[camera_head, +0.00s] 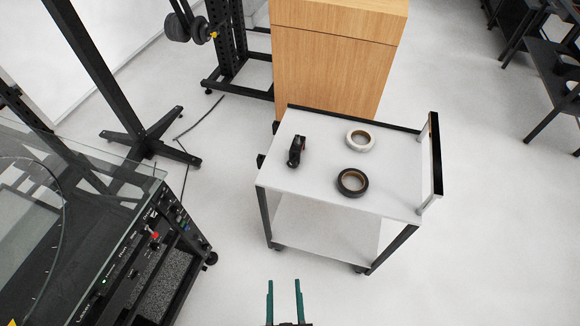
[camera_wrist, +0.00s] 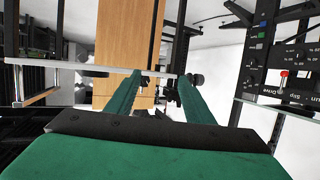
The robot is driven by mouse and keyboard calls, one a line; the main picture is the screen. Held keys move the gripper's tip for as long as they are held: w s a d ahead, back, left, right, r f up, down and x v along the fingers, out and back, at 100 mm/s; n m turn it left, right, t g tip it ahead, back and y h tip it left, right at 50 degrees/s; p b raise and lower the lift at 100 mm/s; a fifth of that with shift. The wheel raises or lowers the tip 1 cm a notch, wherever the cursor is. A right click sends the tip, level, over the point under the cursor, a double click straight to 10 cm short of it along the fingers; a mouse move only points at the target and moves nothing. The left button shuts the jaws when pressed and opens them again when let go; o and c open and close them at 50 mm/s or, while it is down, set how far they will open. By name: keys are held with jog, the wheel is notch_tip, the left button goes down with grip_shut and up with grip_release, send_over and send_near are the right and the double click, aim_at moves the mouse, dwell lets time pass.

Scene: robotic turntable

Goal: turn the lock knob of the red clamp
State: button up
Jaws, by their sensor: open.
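No clearly red clamp shows. A small black tool with a reddish spot (camera_head: 296,151) stands on the left part of the white cart top (camera_head: 330,198); it is too small to make out a knob. My gripper (camera_head: 284,283) has two green fingers, apart and empty, in front of the cart at the bottom of the head view. In the wrist view the open fingers (camera_wrist: 160,77) point toward the cart, which is seen nearly edge-on. Small dark shapes show around the fingertips there, but I cannot tell what they are.
A white tape roll (camera_head: 360,139) and a black tape roll (camera_head: 352,182) lie on the cart. A wooden cabinet (camera_head: 335,70) stands behind it. A glass-topped machine with a control panel (camera_head: 140,250) is at left. Floor is clear right of the cart.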

jog(key=w+f+m+h, duration=0.1)
jog(key=w+f, duration=0.3)
jog(key=w, duration=0.5)
jog(key=m+t+h, duration=0.3)
jog(key=m+h, duration=0.1)
jog(key=h, duration=0.1)
send_near(292, 165)
jog(key=x, duration=0.8)
jog(key=shift+w+f, duration=0.1)
jog(key=c, duration=1.1)
jog(key=shift+o, duration=0.2)
